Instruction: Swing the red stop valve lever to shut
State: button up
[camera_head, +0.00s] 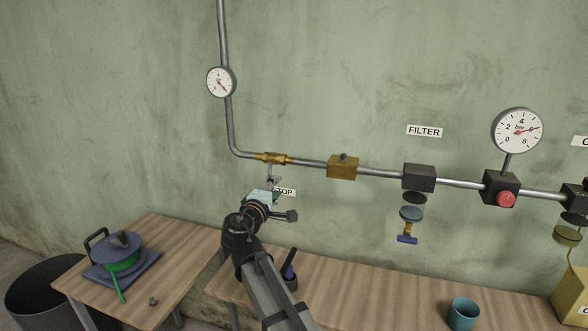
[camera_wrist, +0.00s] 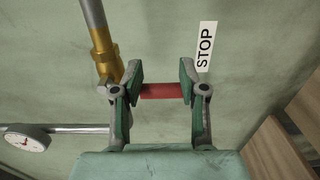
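The brass stop valve (camera_head: 272,158) sits on the wall pipe, just above the STOP label (camera_head: 285,192). In the wrist view the valve's brass body (camera_wrist: 106,62) is at the upper left and the STOP label (camera_wrist: 205,47) is at the upper right. The red lever (camera_wrist: 162,91) runs across the gap between my fingertips; the fingers hide its ends. My gripper (camera_wrist: 162,82) is open, its fingers well apart, at the lever. I cannot tell whether either finger touches it. In the head view my gripper (camera_head: 272,186) is below the valve, and the lever's red part is hidden.
A brass block (camera_head: 342,167), a dark filter head (camera_head: 419,178) and a regulator with a red knob (camera_head: 506,199) follow along the pipe to the right. Tables (camera_head: 345,285) stand below. A pan (camera_head: 122,259) is at left, a teal cup (camera_head: 464,313) at right.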

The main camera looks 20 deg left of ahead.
jog(key=shift+s+a+r+y, duration=0.1)
jog(key=shift+a+r+y, duration=0.05)
jog(key=shift+a, duration=0.25)
jog(key=shift+a+r+y, duration=0.1)
jog(key=shift+a+y, duration=0.05)
jog(key=shift+a, duration=0.25)
jog(key=s+b, duration=0.1)
jog(key=s, duration=0.6)
jog(key=shift+f, duration=0.2)
jog(key=shift+d, duration=0.15)
